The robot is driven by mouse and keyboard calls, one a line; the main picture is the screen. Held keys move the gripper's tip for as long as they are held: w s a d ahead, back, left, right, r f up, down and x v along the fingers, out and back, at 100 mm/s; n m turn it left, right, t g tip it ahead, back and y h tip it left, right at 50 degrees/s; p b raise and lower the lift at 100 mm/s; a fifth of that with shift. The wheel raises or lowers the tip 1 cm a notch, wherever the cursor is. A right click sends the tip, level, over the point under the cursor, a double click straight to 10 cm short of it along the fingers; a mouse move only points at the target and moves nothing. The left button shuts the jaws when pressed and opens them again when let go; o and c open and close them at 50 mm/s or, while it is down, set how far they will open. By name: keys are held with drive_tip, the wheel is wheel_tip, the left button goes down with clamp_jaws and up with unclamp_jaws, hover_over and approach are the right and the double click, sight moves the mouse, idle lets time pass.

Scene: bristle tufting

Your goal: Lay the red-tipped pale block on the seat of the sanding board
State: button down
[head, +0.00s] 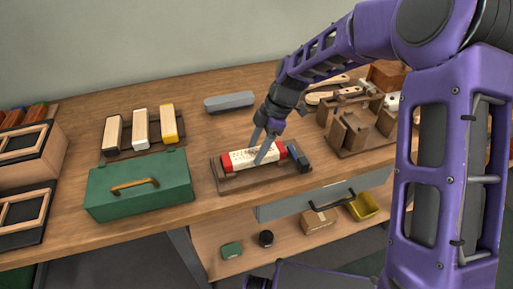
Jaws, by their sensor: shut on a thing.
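The red-tipped pale block (243,160) lies lengthwise over the sanding board (232,184), a dark wooden board near the front edge of the bench. Both red ends of the block show. My gripper (262,156) points down at the middle of the block and is shut on it. The block looks level and low over the board. I cannot tell whether it touches the seat, as the block hides it. A dark blue-grey piece (298,157) stands at the board's right end, close to the block's right tip.
A green toolbox (140,187) stands left of the board. A grey bar (229,101) lies at the back. A wooden fixture (350,132) stands right. My arm covers the right side. Bare bench lies between bar and board.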

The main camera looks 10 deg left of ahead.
drive_tip(key=shift+f, duration=0.35)
idle(0.4)
unclamp_jaws()
idle(0.4)
drive_tip(key=shift+p+v, duration=2.45)
drive_tip(key=shift+v, duration=1.55)
